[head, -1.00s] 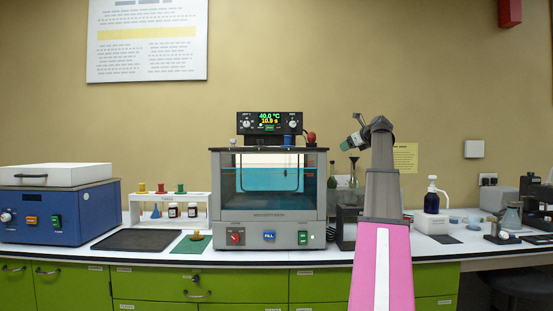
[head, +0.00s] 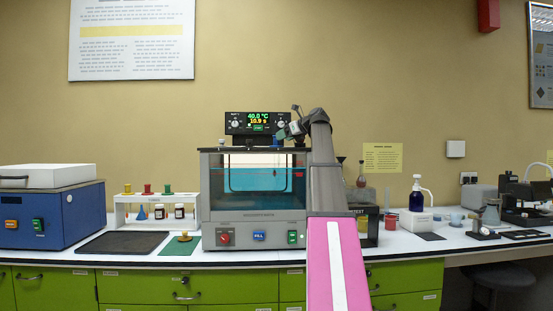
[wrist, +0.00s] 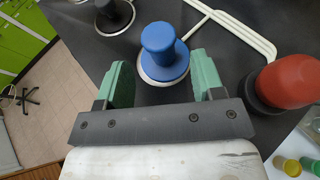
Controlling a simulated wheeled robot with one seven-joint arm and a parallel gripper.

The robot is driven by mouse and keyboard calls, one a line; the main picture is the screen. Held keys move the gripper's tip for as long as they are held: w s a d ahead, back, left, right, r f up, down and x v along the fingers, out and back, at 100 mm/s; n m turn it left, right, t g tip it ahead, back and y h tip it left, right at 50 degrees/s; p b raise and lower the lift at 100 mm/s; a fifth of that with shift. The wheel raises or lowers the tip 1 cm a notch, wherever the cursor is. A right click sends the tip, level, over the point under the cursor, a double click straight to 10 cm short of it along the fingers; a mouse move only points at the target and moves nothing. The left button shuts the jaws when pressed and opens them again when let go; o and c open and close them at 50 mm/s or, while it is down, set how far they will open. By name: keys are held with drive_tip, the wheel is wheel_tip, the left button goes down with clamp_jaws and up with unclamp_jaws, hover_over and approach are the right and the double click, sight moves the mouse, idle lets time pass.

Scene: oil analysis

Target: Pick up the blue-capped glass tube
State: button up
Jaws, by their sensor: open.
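The blue cap (wrist: 163,45) stands upright in the bath's dark lid, with a pale ring around its base. The tube below it is hidden in the wrist view. In the head view the blue cap (head: 277,143) shows small on top of the bath, just under my gripper (head: 284,133). My gripper (wrist: 157,80) is open, with its green fingers apart and nothing between them. In the wrist view the cap lies ahead of the gap between the fingertips, roughly centred. I cannot tell the height between fingers and cap.
A red bulb-shaped knob (wrist: 287,83) stands close to the right finger on the lid. A dark knob (wrist: 114,12) stands at the upper left. The bath (head: 256,190) holds blue liquid, and its display box (head: 258,123) rises behind the lid. My arm hides the bath's right side.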

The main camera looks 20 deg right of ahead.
drive_tip(key=x, duration=0.5)
drive_tip(key=shift+w+r, duration=0.1)
drive_tip(key=shift+r, duration=0.2)
clamp_jaws()
drive_tip(key=shift+r, duration=0.1)
